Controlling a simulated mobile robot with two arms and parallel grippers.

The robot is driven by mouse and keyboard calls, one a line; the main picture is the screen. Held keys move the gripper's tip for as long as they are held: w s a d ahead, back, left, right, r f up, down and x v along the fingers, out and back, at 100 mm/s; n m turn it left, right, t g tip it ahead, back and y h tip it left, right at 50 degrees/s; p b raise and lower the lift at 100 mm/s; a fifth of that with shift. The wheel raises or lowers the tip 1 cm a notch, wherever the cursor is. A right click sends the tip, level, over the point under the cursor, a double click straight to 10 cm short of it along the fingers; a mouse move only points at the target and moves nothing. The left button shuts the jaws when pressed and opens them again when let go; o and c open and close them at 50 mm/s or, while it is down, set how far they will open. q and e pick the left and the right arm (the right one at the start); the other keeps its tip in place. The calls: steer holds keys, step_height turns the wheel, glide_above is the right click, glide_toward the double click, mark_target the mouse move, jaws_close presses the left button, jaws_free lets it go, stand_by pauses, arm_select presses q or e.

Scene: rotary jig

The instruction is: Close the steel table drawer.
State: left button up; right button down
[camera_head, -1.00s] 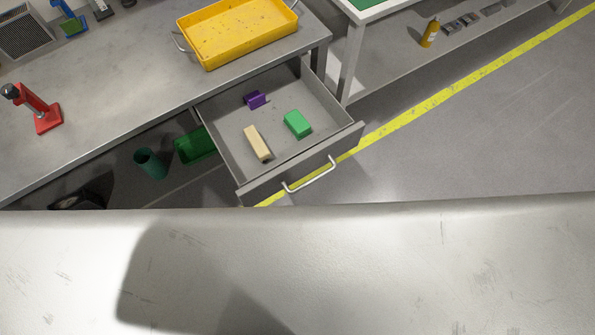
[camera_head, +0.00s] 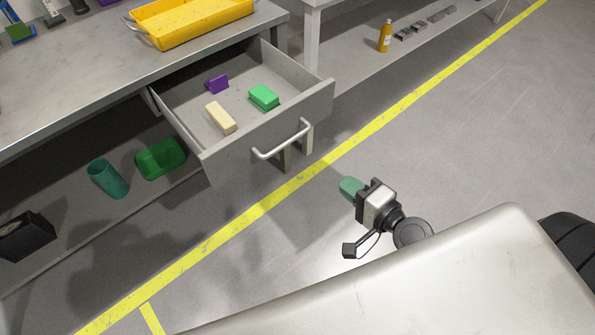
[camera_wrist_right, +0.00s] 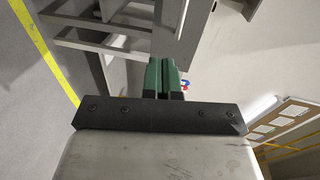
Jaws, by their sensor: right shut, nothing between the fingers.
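The steel table drawer (camera_head: 268,146) is pulled out from under the steel table (camera_head: 85,88) in the head view. Its front carries a light bar handle (camera_head: 283,141). Inside lie a purple block (camera_head: 217,84), a green block (camera_head: 264,97) and a beige block (camera_head: 221,118). My right gripper (camera_head: 349,187) is to the right of and nearer than the handle, apart from it. Its green fingers are shut and empty. The shut fingers also show in the right wrist view (camera_wrist_right: 166,76). My left gripper is not in view.
A yellow tray (camera_head: 190,36) stands on the table. A dark green cup (camera_head: 108,178) and a green bin (camera_head: 160,158) sit on the lower shelf. An orange bottle (camera_head: 385,36) stands on another shelf behind. Open floor with a yellow line (camera_head: 225,230) lies around.

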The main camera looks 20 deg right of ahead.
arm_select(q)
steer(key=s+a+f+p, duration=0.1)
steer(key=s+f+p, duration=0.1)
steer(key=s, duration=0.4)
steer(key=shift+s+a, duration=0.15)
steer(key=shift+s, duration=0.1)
arm_select(e)
steer(key=r+x, duration=0.2)
steer(key=x, duration=1.1)
steer(key=shift+w+a+r, duration=0.4)
steer(key=shift+r, duration=0.15)
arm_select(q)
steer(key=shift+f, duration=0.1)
